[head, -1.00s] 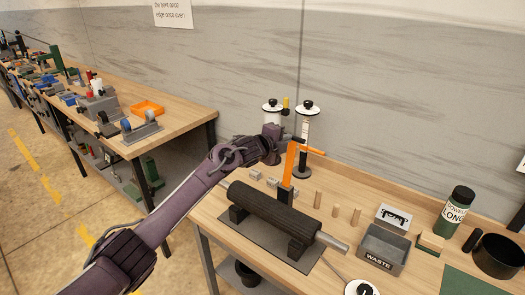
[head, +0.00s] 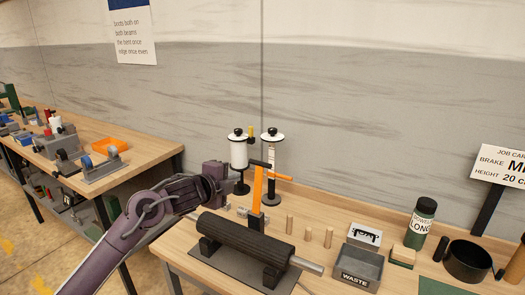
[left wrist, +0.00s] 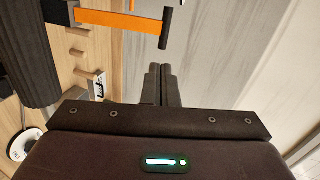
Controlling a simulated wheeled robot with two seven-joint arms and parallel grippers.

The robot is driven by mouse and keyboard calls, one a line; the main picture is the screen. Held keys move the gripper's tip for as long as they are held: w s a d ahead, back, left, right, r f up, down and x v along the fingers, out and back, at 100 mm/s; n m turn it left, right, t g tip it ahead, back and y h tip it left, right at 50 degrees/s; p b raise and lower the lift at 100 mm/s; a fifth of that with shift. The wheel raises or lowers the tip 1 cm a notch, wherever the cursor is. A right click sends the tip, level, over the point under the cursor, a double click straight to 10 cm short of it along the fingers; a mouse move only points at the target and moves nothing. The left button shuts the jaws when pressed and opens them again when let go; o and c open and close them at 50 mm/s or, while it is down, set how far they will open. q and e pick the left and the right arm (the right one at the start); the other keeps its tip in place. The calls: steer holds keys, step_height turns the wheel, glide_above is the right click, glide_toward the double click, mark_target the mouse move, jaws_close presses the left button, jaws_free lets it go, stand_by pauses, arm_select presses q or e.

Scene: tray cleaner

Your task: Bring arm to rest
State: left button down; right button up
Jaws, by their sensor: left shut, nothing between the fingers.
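My left arm (head: 150,215) comes in from the lower left in the head view. Its dark purple gripper (head: 222,178) is just left of the orange upright with a black handle (head: 258,187), over the back of the near bench. In the left wrist view the two dark fingers (left wrist: 161,84) are together with nothing between them. The orange bar (left wrist: 115,20) is ahead and to the left there, apart from the fingers. My right gripper is not in view.
A black roller (head: 245,238) lies on stands beneath the arm. Two white-topped posts are behind. A second bench is at left.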

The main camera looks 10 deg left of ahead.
arm_select(q)
steer(key=s+d+f+n+g+y, duration=0.1)
steer(key=s+d+f+n, duration=0.1)
steer(key=s+f+n, duration=0.35)
steer(key=s+d+f+n+g+y, duration=0.1)
steer(key=s+d+f+n+g, duration=0.15)
steer(key=s+f, duration=0.55)
steer(key=s+a+f+n+g+y, duration=0.1)
steer(key=s+a+f+n+g, duration=0.2)
steer(key=s, duration=0.6)
steer(key=s+f+n+g+y, duration=0.1)
steer(key=s+f+n+g, duration=0.15)
steer(key=s+n, duration=0.4)
steer(key=s+a+f+n+g+y, duration=0.15)
steer(key=s+f, duration=0.25)
steer(key=s, duration=0.7)
step_height(320, 180, down, 28)
steer(key=g, duration=0.1)
steer(key=s+a+f, duration=0.2)
steer(key=s+f, duration=0.8)
steer(key=s+a+f+g, duration=0.1)
steer(key=s+a+f, duration=0.1)
steer(key=s+f, duration=0.8)
steer(key=shift+s+f+h+b, duration=0.25)
steer(key=shift+s+h+b, duration=0.1)
steer(key=shift+s+b, duration=0.1)
